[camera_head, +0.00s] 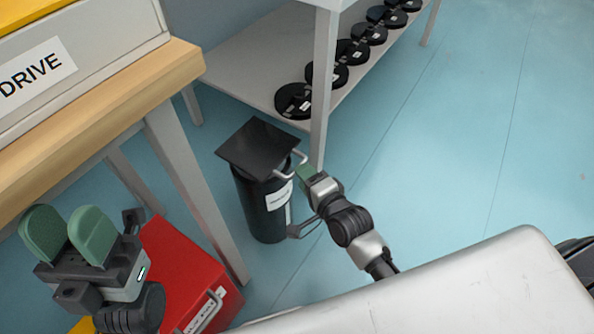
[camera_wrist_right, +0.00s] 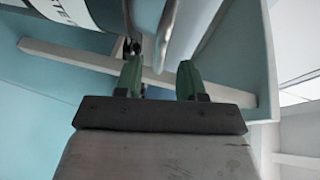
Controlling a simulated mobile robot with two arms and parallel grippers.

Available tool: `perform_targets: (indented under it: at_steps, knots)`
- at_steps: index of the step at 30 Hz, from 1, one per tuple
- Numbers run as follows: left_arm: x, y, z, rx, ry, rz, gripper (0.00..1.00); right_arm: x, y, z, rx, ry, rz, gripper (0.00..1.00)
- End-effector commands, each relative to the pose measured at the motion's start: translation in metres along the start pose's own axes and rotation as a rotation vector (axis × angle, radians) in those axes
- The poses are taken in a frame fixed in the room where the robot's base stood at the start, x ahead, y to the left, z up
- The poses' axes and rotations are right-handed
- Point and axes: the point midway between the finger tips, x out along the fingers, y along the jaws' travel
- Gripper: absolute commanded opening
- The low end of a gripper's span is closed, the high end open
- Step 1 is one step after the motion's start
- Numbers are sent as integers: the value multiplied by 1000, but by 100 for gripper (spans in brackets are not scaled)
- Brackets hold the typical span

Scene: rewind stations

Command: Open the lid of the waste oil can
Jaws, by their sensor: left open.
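The waste oil can (camera_head: 264,207) is a dark cylinder with a white label, standing on the floor in the head view. Its flat, square black lid (camera_head: 257,146) lies over the top, with a pale bar handle (camera_head: 295,166) at its right side. My right gripper (camera_head: 306,175) is beside that handle. In the wrist view, my right gripper's green fingers (camera_wrist_right: 160,78) are apart, and a pale bar (camera_wrist_right: 168,35) reaches down between their tips; I see no contact. The can's label (camera_wrist_right: 62,10) shows at top left. My left gripper (camera_head: 68,232) is open and empty, away from the can.
A wooden-topped bench (camera_head: 178,72) with a box marked DRIVE (camera_head: 85,60) stands at left. A red case (camera_head: 185,275) is below it. A low shelf (camera_head: 238,72) with several black reels (camera_head: 294,101) is behind the can.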

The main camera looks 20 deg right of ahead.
Motion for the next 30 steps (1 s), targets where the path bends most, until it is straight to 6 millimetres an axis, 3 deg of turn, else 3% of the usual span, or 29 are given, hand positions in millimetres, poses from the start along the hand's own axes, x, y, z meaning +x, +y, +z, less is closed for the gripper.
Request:
perform_targets:
  at_steps: [3,7,19,27,30]
  knots:
    - [-11,1,-4,-3,48,0,43,22,2,0,-1,0,-2,39]
    - [-15,0,-2,-3,44,0,43,35,2,0,0,0,-1,39]
    - [-16,0,-2,-3,42,1,43,41,0,0,-1,-1,1,39]
    - [-16,0,-2,-3,41,1,43,41,0,0,-1,0,0,0]
    - [-16,0,-2,-3,41,1,43,41,0,0,-1,0,0,0]
